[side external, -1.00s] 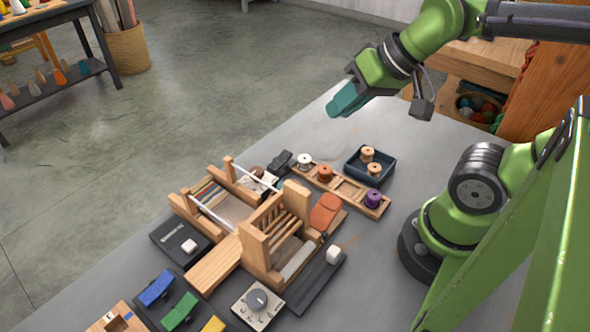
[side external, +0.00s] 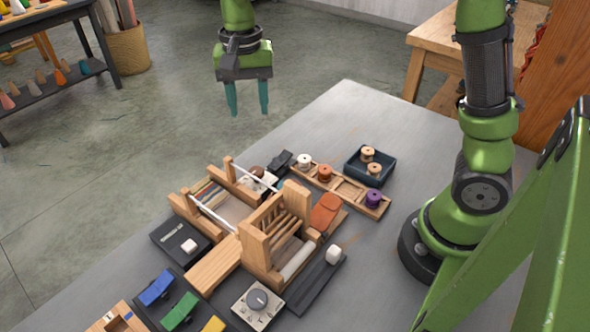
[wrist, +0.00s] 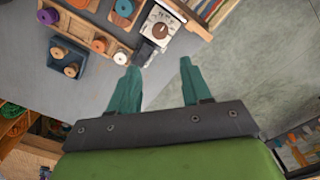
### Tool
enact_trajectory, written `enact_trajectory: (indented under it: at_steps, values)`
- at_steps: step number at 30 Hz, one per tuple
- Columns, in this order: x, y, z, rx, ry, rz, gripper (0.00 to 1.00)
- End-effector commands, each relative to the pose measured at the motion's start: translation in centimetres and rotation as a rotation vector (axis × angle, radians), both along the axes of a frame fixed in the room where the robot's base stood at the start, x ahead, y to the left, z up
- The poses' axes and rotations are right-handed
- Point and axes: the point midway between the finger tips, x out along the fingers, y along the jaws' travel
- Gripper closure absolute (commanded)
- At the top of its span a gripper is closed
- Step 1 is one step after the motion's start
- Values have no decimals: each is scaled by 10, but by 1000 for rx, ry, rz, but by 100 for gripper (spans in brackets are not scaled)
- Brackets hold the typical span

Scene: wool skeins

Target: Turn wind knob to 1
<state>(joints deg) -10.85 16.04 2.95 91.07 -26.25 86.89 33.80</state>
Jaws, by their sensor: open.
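Two dial panels are in view, and I cannot read which is the wind knob. One is a white panel with a brown knob (side external: 258,173), partly hidden behind the loom frame; it also shows in the wrist view (wrist: 160,29), with a pointer and marks too small to read. The other is a pale square panel with a grey knob (side external: 257,299) at the front of the table. My gripper (side external: 249,112) is open and empty, pointing down high above the far table edge. In the wrist view its fingertips (wrist: 154,60) are apart, below the brown-knob panel.
A wooden loom (side external: 270,232) fills the middle of the table. A black block (side external: 281,161) sits beside the brown-knob panel. A wooden spool rack (side external: 348,190) and a dark tray (side external: 384,177) with spools stand to the right. The table's far right is clear.

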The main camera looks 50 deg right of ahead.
Motion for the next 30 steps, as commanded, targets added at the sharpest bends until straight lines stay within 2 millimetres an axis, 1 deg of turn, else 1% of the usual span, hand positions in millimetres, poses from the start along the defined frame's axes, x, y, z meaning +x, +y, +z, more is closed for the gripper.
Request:
enact_trajectory:
  at_steps: [5,15,21,24,27,30]
  values:
    - [-1,0,-26,0,3,1,52]
    - [-1,-1,-101,0,3,3,52]
    - [-1,0,-139,1,1,4,52]
    - [0,0,-152,1,1,3,52]
    - [0,0,-160,1,0,3,52]
    - [0,0,-164,2,-2,3,52]
